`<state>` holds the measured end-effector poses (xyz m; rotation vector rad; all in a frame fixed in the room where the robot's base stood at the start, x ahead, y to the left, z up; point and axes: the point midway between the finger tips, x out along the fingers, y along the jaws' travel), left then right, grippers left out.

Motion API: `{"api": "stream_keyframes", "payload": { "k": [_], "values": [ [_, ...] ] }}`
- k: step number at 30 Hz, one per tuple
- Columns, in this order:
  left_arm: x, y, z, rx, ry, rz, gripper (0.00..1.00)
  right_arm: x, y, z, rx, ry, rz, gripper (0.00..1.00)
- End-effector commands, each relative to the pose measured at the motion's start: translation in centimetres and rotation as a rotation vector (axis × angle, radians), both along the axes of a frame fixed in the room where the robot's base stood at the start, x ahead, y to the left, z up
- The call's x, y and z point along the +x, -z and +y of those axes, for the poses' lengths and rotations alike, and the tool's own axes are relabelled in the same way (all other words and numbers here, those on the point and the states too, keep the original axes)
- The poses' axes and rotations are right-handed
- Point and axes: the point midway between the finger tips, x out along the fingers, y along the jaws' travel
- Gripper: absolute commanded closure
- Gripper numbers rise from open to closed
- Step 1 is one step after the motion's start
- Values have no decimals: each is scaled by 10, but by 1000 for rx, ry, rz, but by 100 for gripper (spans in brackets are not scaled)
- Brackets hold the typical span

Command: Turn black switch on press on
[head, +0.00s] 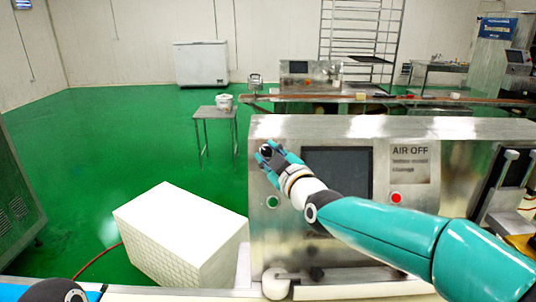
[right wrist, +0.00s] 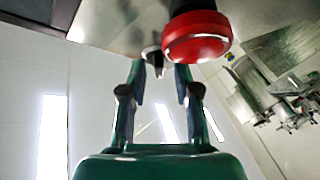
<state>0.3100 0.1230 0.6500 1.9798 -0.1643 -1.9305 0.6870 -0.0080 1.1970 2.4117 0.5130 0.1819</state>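The press (head: 460,150) is a steel machine with a dark screen (head: 335,165) on its front panel. My right gripper (head: 268,153) is at the upper left of that panel, left of the screen. In the right wrist view its fingers (right wrist: 160,72) are apart. A small black switch (right wrist: 152,55) shows between the fingertips, closer to the left finger; I cannot tell whether they touch it. In the head view the gripper largely covers this spot. A large red mushroom button (right wrist: 196,38) is just right of the switch in the wrist view. My left gripper is not in view.
A green button (head: 272,202) is below the gripper, and a red button (head: 396,198) is right of the screen, near an "AIR OFF" label (head: 410,160). A white block (head: 180,235) stands left of the press. A small table (head: 214,112) stands behind on open green floor.

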Motion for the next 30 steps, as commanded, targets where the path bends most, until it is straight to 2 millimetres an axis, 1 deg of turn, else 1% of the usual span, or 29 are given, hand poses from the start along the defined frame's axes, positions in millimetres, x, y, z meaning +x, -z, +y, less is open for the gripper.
{"api": "stream_keyframes", "payload": {
  "k": [1,4,5,14,19,23,30],
  "values": [
    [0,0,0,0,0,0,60,0,0,0,0,0,0,81],
    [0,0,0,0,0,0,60,0,0,0,0,0,0,98],
    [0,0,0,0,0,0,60,0,0,0,0,0,0,100],
    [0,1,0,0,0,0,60,0,1,1,6,2,1,100],
    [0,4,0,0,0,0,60,-1,2,2,37,16,2,100],
    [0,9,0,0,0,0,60,-1,3,3,89,42,2,100],
    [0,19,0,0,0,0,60,-1,4,5,244,120,2,100]
  ]
}}
